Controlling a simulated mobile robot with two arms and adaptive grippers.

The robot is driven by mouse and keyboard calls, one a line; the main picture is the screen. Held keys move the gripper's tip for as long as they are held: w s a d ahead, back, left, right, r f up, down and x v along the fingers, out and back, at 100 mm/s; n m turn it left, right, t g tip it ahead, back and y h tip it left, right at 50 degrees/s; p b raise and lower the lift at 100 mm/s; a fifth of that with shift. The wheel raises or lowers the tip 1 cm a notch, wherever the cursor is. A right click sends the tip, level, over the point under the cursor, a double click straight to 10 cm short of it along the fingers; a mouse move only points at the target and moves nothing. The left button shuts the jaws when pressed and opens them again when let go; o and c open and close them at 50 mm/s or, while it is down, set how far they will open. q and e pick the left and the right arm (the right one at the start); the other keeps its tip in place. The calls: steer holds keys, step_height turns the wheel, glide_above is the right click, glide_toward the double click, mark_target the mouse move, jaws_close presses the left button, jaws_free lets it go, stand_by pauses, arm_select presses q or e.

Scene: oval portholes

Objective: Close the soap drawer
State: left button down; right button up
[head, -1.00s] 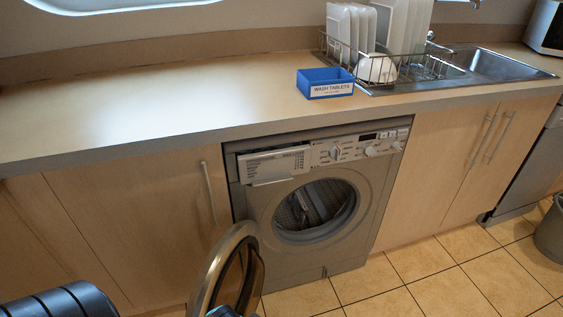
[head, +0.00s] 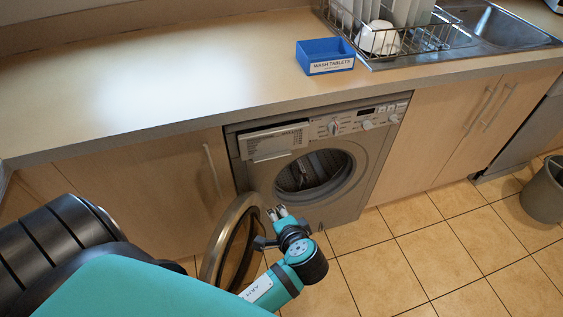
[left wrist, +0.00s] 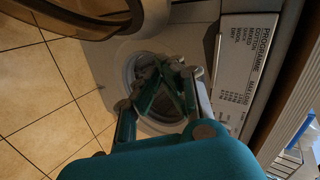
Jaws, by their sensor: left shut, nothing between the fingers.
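The soap drawer (head: 274,142) is at the upper left of the washing machine's front (head: 372,160). Its pale front with printed text stands out from the panel, so it looks partly pulled out. The drawer front also shows in the left wrist view (left wrist: 240,75), right of the gripper. My left gripper (head: 277,212) is shut and empty, below the drawer and in front of the machine, apart from both in the head view. It also shows in the left wrist view (left wrist: 165,72), covering part of the round drum opening. My right gripper is not in view.
The round machine door (head: 228,234) hangs open at the left, close beside my left gripper. Above is the worktop (head: 150,95) with a blue wash tablets box (head: 323,58) and a dish rack (head: 415,40). A bin (head: 543,192) stands far right; the tiled floor between is clear.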

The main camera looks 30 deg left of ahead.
mark_target(278, 158)
arm_select(q)
steer(key=w+d+r+m+t+y, duration=0.2)
steer(key=w+d+r, duration=0.1)
steer(key=w+r, duration=0.15)
steer(key=r+x, duration=0.1)
steer(key=x, duration=1.3)
steer(key=shift+w+a+r+m+t+p, duration=0.25)
steer(key=shift+w+a+m+t+p, duration=0.1)
steer(key=shift+w+t+p, duration=0.1)
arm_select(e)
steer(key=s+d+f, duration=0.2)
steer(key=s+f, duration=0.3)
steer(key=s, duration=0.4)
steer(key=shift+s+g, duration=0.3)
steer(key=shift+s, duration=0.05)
arm_select(q)
steer(key=shift+w+a, duration=0.85)
steer(key=shift+a, duration=0.2)
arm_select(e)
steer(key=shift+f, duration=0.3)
arm_select(q)
steer(key=shift+y, duration=0.3)
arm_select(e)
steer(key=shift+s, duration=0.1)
